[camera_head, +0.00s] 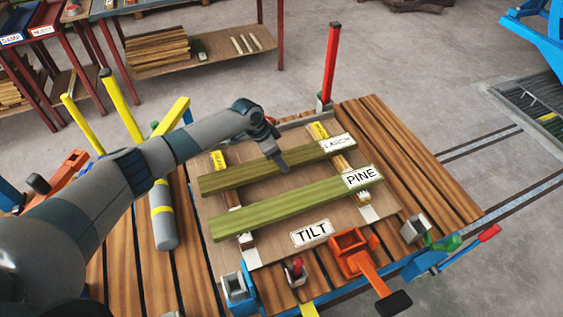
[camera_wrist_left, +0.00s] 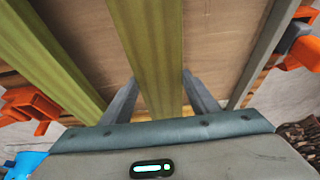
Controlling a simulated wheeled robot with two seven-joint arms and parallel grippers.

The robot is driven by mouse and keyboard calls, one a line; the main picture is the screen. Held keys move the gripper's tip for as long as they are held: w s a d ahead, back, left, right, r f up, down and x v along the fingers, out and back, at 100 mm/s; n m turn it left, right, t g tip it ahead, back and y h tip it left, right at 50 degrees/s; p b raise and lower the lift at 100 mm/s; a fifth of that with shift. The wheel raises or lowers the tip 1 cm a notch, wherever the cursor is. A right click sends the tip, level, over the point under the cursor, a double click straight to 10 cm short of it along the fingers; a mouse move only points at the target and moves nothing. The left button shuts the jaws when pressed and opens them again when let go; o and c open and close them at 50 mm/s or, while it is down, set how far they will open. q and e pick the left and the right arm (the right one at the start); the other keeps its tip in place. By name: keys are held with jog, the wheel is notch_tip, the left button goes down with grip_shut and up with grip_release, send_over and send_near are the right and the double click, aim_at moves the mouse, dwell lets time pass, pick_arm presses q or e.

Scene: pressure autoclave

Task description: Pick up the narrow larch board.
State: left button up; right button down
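The narrow larch board (camera_head: 235,178) is a greenish plank with a white LARCH label at its right end. It lies across two yellow-marked battens (camera_head: 342,162) on the tilt panel. It also shows in the left wrist view (camera_wrist_left: 155,40). My left gripper (camera_head: 281,163) is over the board's middle, pointing down. In the left wrist view its two fingers (camera_wrist_left: 161,82) stand apart, one at each long edge of the board; I cannot tell whether they touch it. The wider pine board (camera_head: 285,208), labelled PINE, lies parallel in front. My right gripper is not in view.
The TILT plate (camera_head: 312,233) is on the panel's front part. An orange clamp (camera_head: 352,250) stands at the front edge, and a red post (camera_head: 331,60) rises behind. A grey cylinder (camera_head: 162,225) is at the left, below my left arm. The slatted table's right side is clear.

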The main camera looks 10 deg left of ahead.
pick_arm(q)
jog(key=shift+w+r, duration=0.1)
jog(key=shift+r, duration=0.1)
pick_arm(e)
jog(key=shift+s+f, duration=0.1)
